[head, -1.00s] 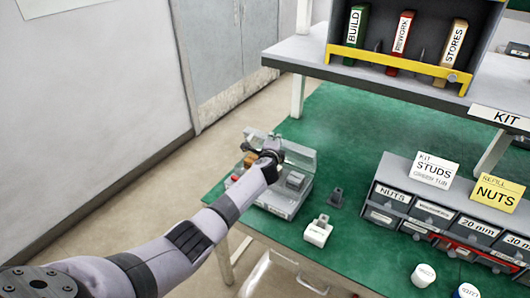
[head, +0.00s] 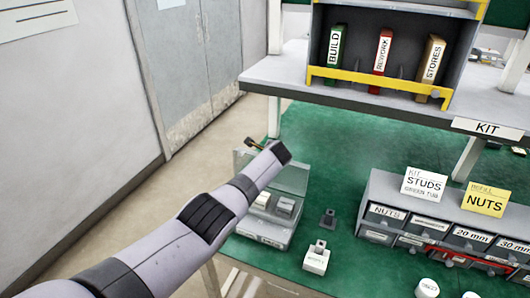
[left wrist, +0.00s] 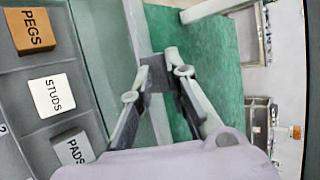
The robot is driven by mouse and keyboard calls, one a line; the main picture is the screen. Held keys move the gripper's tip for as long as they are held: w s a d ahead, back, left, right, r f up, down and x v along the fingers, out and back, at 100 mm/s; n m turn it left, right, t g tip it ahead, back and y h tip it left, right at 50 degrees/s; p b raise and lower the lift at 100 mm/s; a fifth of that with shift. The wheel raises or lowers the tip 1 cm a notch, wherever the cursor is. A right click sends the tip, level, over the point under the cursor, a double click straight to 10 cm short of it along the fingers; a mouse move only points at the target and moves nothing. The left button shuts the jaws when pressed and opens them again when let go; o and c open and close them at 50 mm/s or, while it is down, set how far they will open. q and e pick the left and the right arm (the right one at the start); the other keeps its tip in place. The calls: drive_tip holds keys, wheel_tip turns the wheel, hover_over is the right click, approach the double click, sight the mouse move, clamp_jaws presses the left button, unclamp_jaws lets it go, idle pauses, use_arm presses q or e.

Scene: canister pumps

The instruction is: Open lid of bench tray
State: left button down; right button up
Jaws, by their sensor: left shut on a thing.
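The bench tray (head: 258,228) is a grey compartmented box at the left edge of the green bench. Its clear lid (head: 287,175) stands raised at the tray's far side. My left gripper (head: 270,149) is at the lid's upper edge, its fingers mostly hidden by my wrist. In the left wrist view my left gripper (left wrist: 159,76) is shut on a dark part at the edge of the clear lid (left wrist: 100,40). Blocks marked PEGS (left wrist: 26,34), STUDS (left wrist: 50,95) and PADS (left wrist: 72,150) lie in the tray's compartments. My right gripper is out of view.
A small dark fitting (head: 328,219) and a white labelled block (head: 316,258) stand right of the tray. A grey drawer unit (head: 400,224) with cards on top is further right. A shelf (head: 380,93) overhangs the bench's back.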

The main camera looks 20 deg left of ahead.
use_arm(q)
drive_tip(key=shift+s+f+g, duration=0.15)
drive_tip(key=shift+f+g, duration=0.15)
drive_tip(key=shift+f, duration=0.25)
drive_tip(key=c, duration=2)
unclamp_jaws()
drive_tip(key=shift+c, duration=0.2)
drive_tip(key=shift+f, duration=0.1)
drive_tip(key=v, duration=1.2)
drive_tip(key=shift+w+r, duration=0.2)
drive_tip(key=shift+r, duration=0.15)
drive_tip(key=shift+d, duration=0.1)
